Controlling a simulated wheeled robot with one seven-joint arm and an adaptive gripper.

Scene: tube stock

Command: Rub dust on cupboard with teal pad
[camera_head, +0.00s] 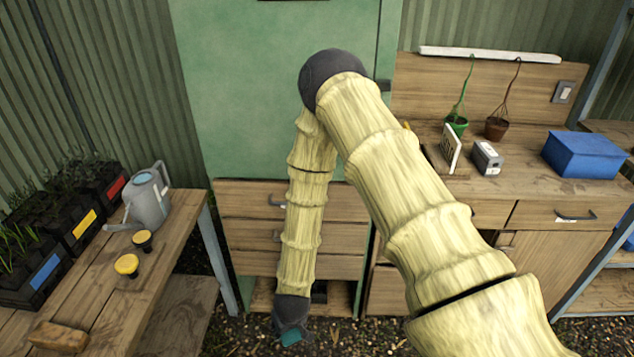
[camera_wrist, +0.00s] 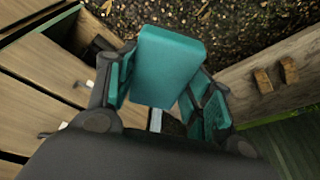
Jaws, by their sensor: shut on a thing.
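My gripper (camera_head: 290,330) hangs low in front of the wooden drawers, near the gravel floor. In the wrist view it (camera_wrist: 162,92) is shut on the teal pad (camera_wrist: 166,62), a block held between its two fingers. In the head view only a small part of the teal pad (camera_head: 291,338) shows below the gripper. A tall green cupboard (camera_head: 245,95) stands at the back, behind my arm, which hides part of its front. The pad is well below the green front. I cannot make out a dust patch on it.
A bench (camera_head: 170,225) at left bears a watering can (camera_head: 150,200), plant trays and yellow-topped items. Wooden drawers (camera_head: 250,205) with handles are below the green front. The right counter (camera_head: 515,190) bears pots and a blue box (camera_head: 585,155). Gravel (camera_wrist: 235,30) is below.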

